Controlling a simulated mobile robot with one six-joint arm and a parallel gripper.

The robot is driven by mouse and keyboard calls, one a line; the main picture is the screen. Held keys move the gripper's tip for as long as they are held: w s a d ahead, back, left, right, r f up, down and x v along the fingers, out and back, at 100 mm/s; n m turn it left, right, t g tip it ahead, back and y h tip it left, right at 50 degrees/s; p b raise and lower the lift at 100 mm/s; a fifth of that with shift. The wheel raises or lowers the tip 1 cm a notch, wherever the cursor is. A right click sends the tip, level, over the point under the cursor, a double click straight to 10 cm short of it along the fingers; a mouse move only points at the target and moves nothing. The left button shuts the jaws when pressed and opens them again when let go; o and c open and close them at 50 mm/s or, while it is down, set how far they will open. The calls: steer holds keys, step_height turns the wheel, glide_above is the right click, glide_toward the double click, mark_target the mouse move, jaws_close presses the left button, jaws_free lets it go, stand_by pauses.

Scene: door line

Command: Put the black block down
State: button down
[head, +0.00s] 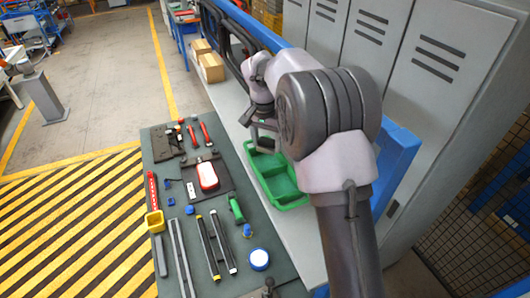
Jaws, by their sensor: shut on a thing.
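My gripper (264,143) hangs over the far end of the green tray (285,203), at the right edge of the dark work table. It is shut on a dark thing, which I take for the black block. The block is small here and mostly hidden by the fingers and wrist, so its outline and tilt cannot be told. I cannot tell whether it touches the tray. The near part of the tray looks empty, and my arm covers its right side.
The dark table (205,135) holds a red-and-white item (207,176) on a black plate, a green-handled tool (237,210), a blue-and-white round tub (259,260), a yellow cup (155,221) and long rails (181,255). Cardboard boxes (211,68) stand behind. Grey lockers (440,70) rise at right.

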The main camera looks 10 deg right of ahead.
mark_target(267, 164)
step_height(267, 164, down, 6)
steer(key=shift+w+p, duration=0.1)
steer(key=shift+p, duration=0.35)
steer(key=shift+f, duration=0.25)
steer(key=c, duration=0.8)
jaws_free()
steer(key=shift+r, duration=0.1)
steer(key=shift+r, duration=0.1)
